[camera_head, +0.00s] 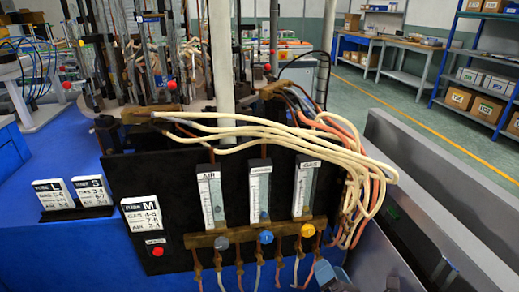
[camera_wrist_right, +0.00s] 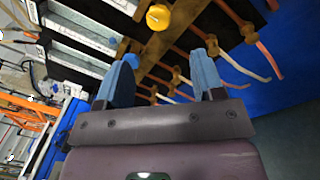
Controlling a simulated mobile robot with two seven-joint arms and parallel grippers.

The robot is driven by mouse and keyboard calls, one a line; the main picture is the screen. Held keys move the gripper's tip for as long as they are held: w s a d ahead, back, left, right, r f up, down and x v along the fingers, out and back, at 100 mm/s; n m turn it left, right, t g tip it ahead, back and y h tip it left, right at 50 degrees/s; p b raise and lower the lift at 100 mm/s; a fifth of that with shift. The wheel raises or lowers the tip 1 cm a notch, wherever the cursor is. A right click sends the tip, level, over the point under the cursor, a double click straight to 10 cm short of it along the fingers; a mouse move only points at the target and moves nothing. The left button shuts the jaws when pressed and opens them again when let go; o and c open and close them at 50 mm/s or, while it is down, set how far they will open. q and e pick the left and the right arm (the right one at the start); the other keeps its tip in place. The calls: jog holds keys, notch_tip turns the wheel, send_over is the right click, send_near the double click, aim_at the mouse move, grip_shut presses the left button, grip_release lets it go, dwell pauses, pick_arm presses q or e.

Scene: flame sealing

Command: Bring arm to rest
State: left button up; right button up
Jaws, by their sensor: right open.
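My right gripper (camera_head: 332,275) is at the bottom edge of the head view, below and a little right of the yellow knob (camera_head: 308,230) on the black flow-meter panel (camera_head: 150,178). In the right wrist view its two blue fingers (camera_wrist_right: 162,80) stand apart with nothing held between them. The yellow knob also shows there (camera_wrist_right: 158,17), beyond the fingertips. A blue knob (camera_wrist_right: 131,60) shows close behind the left finger, partly covered; I cannot tell whether they touch. The head view shows this blue knob (camera_head: 266,237) and a grey knob (camera_head: 221,243). My left gripper is not in view.
Cream and orange hoses (camera_head: 270,130) loop over the panel's right side. Thin tubes hang below the brass rail (camera_head: 255,233). A metal-walled structure (camera_head: 440,190) stands right of the panel. Label cards (camera_head: 92,190) stand at left. Shelves (camera_head: 475,75) are far behind, across open green floor.

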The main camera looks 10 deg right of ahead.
pick_arm(q)
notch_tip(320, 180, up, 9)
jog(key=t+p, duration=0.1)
jog(key=p, duration=1)
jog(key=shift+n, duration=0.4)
pick_arm(e)
jog(key=s+d+f+m+g+h, duration=0.1)
jog(key=s+d+m+g, duration=0.1)
jog(key=s+m, duration=1.1)
jog(key=s+d+f+m+g+h, duration=0.1)
jog(key=s+d+m+g, duration=0.2)
jog(key=s+m, duration=1)
jog(key=shift+s+d+m+g, duration=0.15)
jog(key=shift+d+m+g, duration=0.25)
jog(key=shift+g, duration=0.8)
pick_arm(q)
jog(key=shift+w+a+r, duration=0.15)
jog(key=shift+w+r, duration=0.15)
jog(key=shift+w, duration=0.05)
pick_arm(e)
jog(key=shift+a, duration=0.1)
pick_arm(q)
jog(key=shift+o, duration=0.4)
